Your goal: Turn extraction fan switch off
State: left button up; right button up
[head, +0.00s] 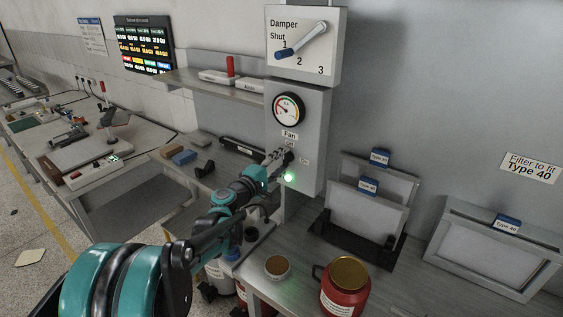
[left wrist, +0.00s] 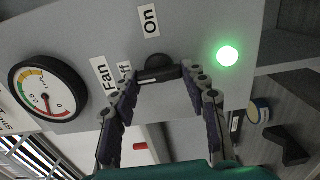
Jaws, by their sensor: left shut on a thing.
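The fan switch (left wrist: 158,68) is a dark knob on the grey control panel (head: 311,105), below the Fan label (head: 290,134). In the left wrist view the Fan label (left wrist: 103,75), a partly covered Off label and the On label (left wrist: 150,21) stand around it. A green lamp (head: 289,177) beside the switch is lit, and it also glows in the left wrist view (left wrist: 228,55). My left gripper (head: 281,158) is at the panel. In the left wrist view its fingers (left wrist: 162,82) are shut on the knob from both sides. The knob's exact pointing is hard to tell. My right gripper is not seen.
A round gauge (head: 288,110) sits above the switch, and a damper lever (head: 300,42) above that. Framed filters (head: 368,205), a red jar (head: 344,288) and a small bowl (head: 277,267) stand on the right-hand bench. A shelf (head: 215,82) juts out left of the panel.

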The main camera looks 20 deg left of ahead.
pick_arm(q)
jog(key=o, duration=1.2)
jog(key=shift+c, duration=0.2)
jog(key=v, duration=1.2)
